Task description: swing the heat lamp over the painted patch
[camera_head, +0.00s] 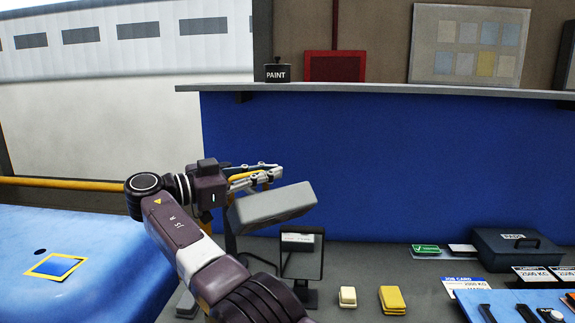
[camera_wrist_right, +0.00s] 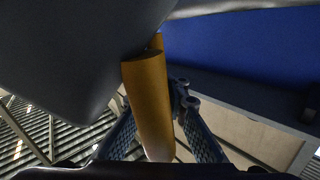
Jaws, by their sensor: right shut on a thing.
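The heat lamp has a grey box-shaped head (camera_head: 272,207), tilted, in the middle of the head view. Its orange handle (camera_head: 246,175) shows just above the head. My right gripper (camera_head: 262,172) is shut on this handle; in the right wrist view the handle (camera_wrist_right: 150,105) stands between the fingers, beside the dark lamp head (camera_wrist_right: 75,50). The painted patch (camera_head: 57,267) is outlined by a yellow square on the blue panel (camera_head: 100,245) at the left. The lamp head is well to the right of the patch, not over it. My left gripper is not in view.
A dark framed stand (camera_head: 303,262) is below the lamp. Yellow blocks (camera_head: 392,299), a dark case (camera_head: 517,250) and cards (camera_head: 466,284) lie to the right. A shelf (camera_head: 380,91) holds a paint tin (camera_head: 277,72). The space above the blue panel looks clear.

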